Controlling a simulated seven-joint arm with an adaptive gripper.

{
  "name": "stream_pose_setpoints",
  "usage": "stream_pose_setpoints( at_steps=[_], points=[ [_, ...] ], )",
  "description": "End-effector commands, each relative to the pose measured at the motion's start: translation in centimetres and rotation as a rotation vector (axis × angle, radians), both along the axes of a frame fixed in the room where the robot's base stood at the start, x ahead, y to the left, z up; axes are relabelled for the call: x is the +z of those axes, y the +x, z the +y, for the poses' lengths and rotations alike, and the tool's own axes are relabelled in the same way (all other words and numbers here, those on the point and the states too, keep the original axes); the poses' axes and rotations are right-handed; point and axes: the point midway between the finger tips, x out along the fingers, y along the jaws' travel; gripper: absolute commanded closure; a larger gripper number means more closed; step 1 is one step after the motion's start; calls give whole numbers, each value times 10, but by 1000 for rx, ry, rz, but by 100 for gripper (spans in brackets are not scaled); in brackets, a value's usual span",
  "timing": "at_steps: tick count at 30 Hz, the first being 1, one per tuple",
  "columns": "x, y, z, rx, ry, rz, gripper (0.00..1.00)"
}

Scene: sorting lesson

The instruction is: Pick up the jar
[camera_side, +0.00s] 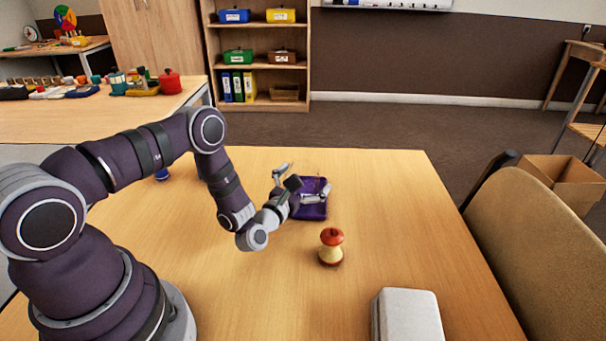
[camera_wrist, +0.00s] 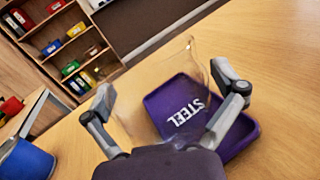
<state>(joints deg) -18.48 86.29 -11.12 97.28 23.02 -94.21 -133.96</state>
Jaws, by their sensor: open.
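A clear, see-through jar (camera_wrist: 150,82) shows in the wrist view between the two fingers of my gripper (camera_wrist: 163,82). Its outline is faint, and the tray shows through it. In the side view my gripper (camera_side: 306,180) is open over the table near the purple tray, with its fingers spread. The jar is hardly visible there, and I cannot tell whether the fingers touch it. The purple tray (camera_wrist: 240,143), marked "STEEL", lies just beyond the jar in the wrist view; in the side view the tray (camera_side: 312,213) is partly hidden by my gripper.
An apple core (camera_side: 331,248) stands on the table right of my gripper. A pale grey box-shaped object (camera_side: 408,316) is at the near edge. A blue round object (camera_wrist: 25,162) is at the wrist view's lower left. A chair (camera_side: 530,250) stands at the right. The table's right half is mostly clear.

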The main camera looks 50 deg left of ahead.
Motion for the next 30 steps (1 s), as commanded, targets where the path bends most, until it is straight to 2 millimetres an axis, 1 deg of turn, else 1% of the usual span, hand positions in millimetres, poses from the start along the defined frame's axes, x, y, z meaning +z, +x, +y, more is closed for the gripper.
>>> stream_pose_setpoints(
  at_steps=[4,5,18,19,26,28,30],
  points=[
    [0,0,0,-1,0,0,6],
    [0,0,0,-1,0,0,9],
    [0,0,0,-1,0,0,66],
    [0,0,0,0,0,0,68],
    [2,0,0,0,-1,-1,68],
    [7,0,0,0,-1,-1,68],
    [17,0,0,1,-1,-3,68]
  ],
)
